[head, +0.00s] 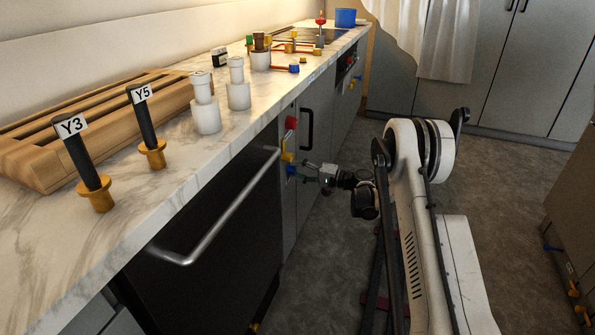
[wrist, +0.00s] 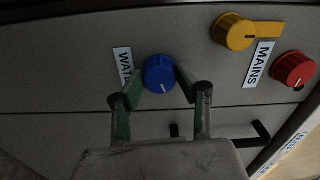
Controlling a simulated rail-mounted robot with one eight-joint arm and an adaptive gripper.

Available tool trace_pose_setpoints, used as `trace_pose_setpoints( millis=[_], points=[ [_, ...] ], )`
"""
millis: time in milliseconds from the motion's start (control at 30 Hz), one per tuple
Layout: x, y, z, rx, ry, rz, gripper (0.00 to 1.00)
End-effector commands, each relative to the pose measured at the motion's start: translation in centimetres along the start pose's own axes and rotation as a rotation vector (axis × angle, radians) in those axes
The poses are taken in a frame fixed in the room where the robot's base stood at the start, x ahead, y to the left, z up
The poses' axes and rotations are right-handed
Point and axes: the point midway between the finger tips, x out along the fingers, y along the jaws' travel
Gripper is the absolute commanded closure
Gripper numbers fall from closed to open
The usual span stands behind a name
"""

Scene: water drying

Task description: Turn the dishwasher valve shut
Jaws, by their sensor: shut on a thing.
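A round blue knob (wrist: 159,70) with a light pointer line sits on the grey panel beside a label reading "WAT…", partly hidden by a finger. My gripper (wrist: 158,78) has one finger on each side of this knob and is shut on it. In the head view my gripper (head: 305,170) reaches left to the panel, with the blue knob (head: 291,171) at its tip. The dark dishwasher front (head: 215,220) with a long metal handle is left of the panel. The knob's far side is hidden.
A yellow knob (wrist: 232,31) and a red knob (wrist: 294,68), with a "MAINS" label between them, are on the same panel. A black handle (head: 307,129) is nearby. The counter (head: 180,150) overhangs above; the floor to the right is clear.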

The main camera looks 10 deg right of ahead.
Motion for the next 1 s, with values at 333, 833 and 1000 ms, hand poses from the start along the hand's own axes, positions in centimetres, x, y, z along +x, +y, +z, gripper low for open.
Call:
trace_pose_setpoints(
  millis=[333, 833, 1000],
  points=[
    [-0.06, 0.04, 0.05, 0.239, -0.001, 0.001, 0.94],
    [-0.06, 0.04, 0.06, 0.351, -0.001, 0.001, 0.94],
    [-0.06, 0.03, 0.05, 0.351, -0.001, 0.001, 0.94]
  ],
)
